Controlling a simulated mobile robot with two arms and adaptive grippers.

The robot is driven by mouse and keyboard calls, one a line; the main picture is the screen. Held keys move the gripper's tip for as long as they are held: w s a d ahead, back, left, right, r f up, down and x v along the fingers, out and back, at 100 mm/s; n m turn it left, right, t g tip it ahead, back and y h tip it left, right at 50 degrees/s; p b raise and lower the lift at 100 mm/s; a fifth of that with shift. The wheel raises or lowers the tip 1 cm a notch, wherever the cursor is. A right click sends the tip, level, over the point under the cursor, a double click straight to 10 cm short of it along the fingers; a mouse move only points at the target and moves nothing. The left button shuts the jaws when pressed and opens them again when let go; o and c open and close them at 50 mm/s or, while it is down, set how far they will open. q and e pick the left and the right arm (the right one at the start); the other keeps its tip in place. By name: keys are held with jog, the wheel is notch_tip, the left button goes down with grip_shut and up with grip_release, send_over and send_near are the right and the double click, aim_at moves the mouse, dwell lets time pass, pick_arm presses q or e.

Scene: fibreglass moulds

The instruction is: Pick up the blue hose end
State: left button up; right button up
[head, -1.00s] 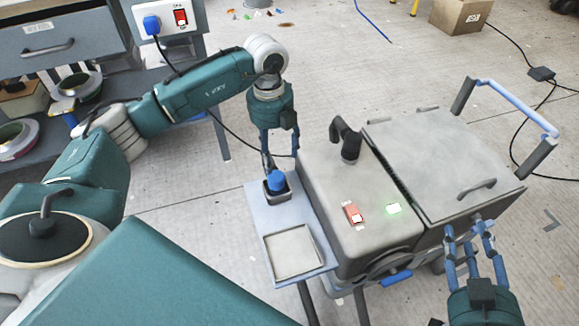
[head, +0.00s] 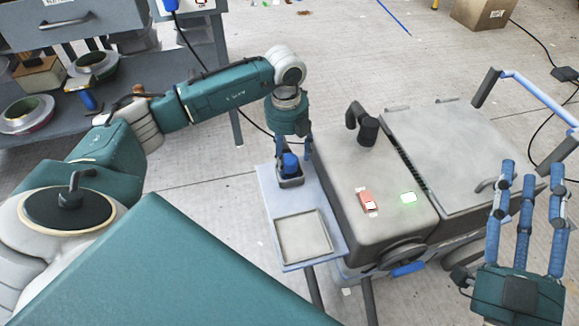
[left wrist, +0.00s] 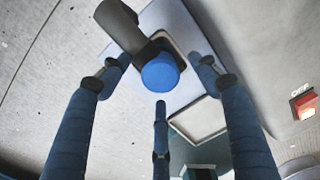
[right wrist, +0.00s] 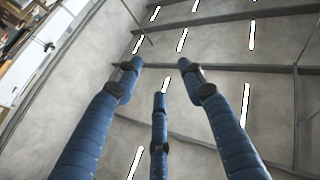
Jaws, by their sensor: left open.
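The blue hose end (head: 290,162) stands in a dark square holder (head: 289,181) on the side shelf of the grey machine. In the left wrist view the round blue hose end (left wrist: 160,74) shows with a dark tube beside it, between my open fingers. My left gripper (head: 291,148) is open, pointing down right above and around the hose end; I cannot tell whether any finger touches it. My right gripper (head: 528,178) is open and empty, fingers up, in front of the machine's right part; its wrist view (right wrist: 162,78) shows nothing between the fingers.
The grey machine (head: 385,190) with a lidded box and a blue-gripped handle (head: 535,92) stands just right of the shelf. A shallow square tray (head: 303,237) is on the shelf's near end. A grey workbench (head: 60,130) with reels is at the left.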

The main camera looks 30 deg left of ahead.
pick_arm(q)
notch_tip(320, 180, down, 3)
jog(key=shift+r+b, duration=0.2)
jog(key=shift+b, duration=0.15)
jog(key=c, duration=1.3)
pick_arm(e)
jog(key=s+r+t, duration=0.1)
jog(key=r+t, duration=0.1)
jog(key=r, duration=0.1)
jog(key=s+r, duration=0.1)
jog(key=shift+s+d+r+t+y, duration=0.1)
jog(key=shift+s+r+t+y, duration=0.2)
jog(key=shift+s+t+y, duration=0.1)
pick_arm(q)
jog(key=shift+r, duration=0.1)
